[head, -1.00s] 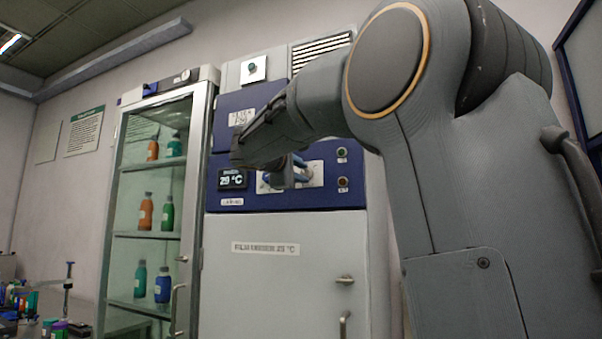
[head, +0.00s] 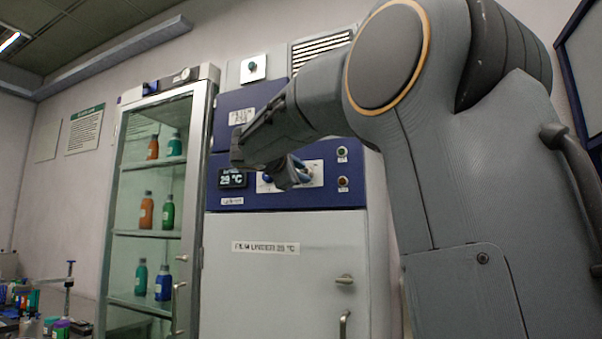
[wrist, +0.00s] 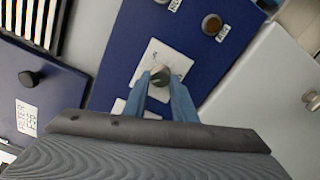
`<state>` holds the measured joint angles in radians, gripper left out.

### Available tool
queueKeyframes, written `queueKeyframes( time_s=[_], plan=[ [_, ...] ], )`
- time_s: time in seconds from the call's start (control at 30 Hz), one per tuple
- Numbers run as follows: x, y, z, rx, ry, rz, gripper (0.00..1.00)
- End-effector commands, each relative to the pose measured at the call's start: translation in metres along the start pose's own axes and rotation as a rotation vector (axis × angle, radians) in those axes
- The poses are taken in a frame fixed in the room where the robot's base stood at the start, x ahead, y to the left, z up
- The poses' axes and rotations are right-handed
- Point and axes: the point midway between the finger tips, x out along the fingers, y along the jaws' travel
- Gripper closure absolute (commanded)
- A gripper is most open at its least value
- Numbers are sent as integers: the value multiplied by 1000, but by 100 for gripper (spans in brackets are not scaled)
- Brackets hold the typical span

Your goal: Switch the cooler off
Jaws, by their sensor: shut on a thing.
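The cooler is a tall cabinet with a blue control panel (head: 300,202) above a pale door (head: 268,285). Its display (head: 232,179) appears to read 29 °C. In the wrist view a dark round knob (wrist: 160,76) sits on a white plate (wrist: 178,60) on the blue panel. The blue fingers of my gripper (wrist: 160,92) are on either side of this knob and shut on it. In the head view my gripper (head: 288,175) is at the white plate and hides most of the knob. I cannot read the knob's setting.
Two round indicators, the upper (head: 341,155) and the lower (head: 343,182), sit right of the plate. A glass-door cabinet (head: 201,150) with bottles stands left. Another knob (wrist: 29,78) is on the upper blue panel.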

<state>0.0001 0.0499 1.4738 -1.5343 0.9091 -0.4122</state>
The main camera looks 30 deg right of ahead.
Motion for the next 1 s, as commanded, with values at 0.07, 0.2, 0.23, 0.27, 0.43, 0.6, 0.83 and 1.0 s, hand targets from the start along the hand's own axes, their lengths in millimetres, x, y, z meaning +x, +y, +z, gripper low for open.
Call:
queueKeyframes(
  time_s=[0.07, 0.2, 0.23, 0.27, 0.43, 0.6, 0.83, 1.0],
  plan=[
    [0, 0, -1, -1, 1, 0, 71],
    [0, 0, 0, 0, 1, 0, 57],
    [0, 0, 0, 0, 1, 0, 57],
    [0, 0, 0, 0, 1, 0, 57],
    [-1, 0, 0, 1, 1, 0, 57],
    [-15, 0, -2, 1, 2, 1, 57],
    [-53, -1, -2, 2, 4, 2, 57],
    [-73, 0, -2, 1, 3, 1, 57]
  ],
)
